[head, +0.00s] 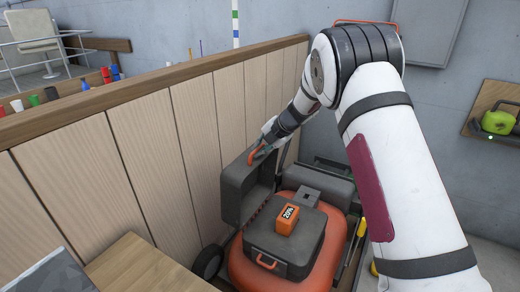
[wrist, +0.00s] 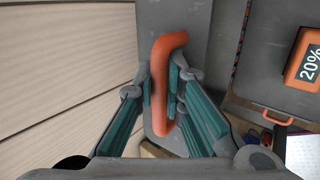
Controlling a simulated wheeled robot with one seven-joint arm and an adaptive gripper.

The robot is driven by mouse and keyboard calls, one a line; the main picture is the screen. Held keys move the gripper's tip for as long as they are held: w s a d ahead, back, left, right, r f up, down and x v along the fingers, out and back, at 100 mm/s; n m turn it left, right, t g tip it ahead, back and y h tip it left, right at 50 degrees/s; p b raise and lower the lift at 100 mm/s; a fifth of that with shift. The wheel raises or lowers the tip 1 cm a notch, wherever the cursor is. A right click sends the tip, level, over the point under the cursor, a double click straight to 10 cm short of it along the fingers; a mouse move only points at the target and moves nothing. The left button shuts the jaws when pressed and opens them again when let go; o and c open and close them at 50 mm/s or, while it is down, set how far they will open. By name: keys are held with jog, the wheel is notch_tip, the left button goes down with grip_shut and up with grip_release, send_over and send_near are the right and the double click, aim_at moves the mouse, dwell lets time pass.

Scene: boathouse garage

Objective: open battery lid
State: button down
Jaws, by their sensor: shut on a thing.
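The grey battery lid (head: 237,193) stands raised, roughly upright, at the left of an orange machine (head: 338,228) in the head view. Its orange handle (head: 259,153) is at the top edge. My gripper (head: 267,142) is shut on this handle. In the wrist view the handle (wrist: 160,85) lies between the teal-padded fingers of my gripper (wrist: 168,97). An orange battery (head: 287,222) with a "20%" display sits exposed on the dark grey housing (head: 300,252). The battery (wrist: 302,65) also shows at the right of the wrist view.
A wooden plank wall (head: 150,145) runs close along the left of the lid. A wooden surface (head: 140,268) is at the lower left. A yellow-handled tool (head: 361,228) lies right of the machine. A green object (head: 497,121) sits on a wall shelf at right.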

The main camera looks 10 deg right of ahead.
jog(key=c, duration=1.9)
grip_release()
jog(key=shift+s+a+r, duration=0.1)
jog(key=shift+a, duration=0.1)
jog(key=shift+d, duration=0.1)
jog(key=v, duration=1.2)
